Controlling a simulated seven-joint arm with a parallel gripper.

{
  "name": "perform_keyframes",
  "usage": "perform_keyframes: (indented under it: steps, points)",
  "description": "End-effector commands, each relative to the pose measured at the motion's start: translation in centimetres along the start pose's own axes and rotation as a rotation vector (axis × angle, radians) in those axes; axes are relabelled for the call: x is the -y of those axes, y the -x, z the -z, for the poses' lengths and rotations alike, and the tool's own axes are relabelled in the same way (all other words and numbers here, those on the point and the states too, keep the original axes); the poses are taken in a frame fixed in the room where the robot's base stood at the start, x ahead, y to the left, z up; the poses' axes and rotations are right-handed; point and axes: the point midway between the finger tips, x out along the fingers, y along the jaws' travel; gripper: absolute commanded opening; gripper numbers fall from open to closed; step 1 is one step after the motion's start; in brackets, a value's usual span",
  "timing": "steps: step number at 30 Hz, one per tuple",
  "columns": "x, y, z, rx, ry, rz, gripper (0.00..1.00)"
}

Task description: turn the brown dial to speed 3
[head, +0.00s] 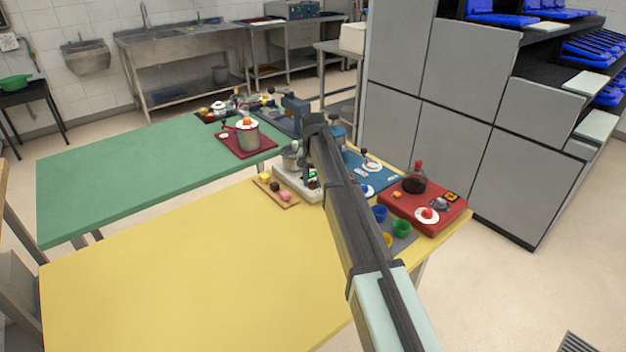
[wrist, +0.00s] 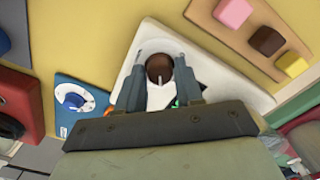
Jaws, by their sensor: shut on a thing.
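The brown dial (wrist: 159,68) is round with a pale pointer line. It stands on a white base (wrist: 225,75) in the wrist view. My gripper (wrist: 160,65) has one finger on each side of the dial and is shut on it. The pale line points towards the bottom of the wrist view. Any speed marks around the dial are too small or hidden to read. In the head view the white base (head: 284,187) sits on the far right part of the yellow table, and my arm hides the dial.
A wooden board with pink, brown and yellow blocks (head: 276,190) lies left of the base. A red unit with a dark flask (head: 430,210), a blue mat (head: 375,178) and coloured cups (head: 401,227) stand to the right. The yellow table's (head: 210,270) front is clear.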

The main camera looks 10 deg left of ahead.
Motion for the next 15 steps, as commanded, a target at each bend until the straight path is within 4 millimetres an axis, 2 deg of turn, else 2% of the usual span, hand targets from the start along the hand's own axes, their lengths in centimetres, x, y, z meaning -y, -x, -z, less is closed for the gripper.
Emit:
perform_keyframes:
  steps: [12,13,15]
  points:
    - [0.0,0.03,0.03,-0.001,-0.006,0.0,0.06]
    - [0.0,0.03,0.03,-0.001,-0.006,0.0,0.38]
    - [0.0,0.03,0.03,-0.001,-0.006,0.0,0.45]
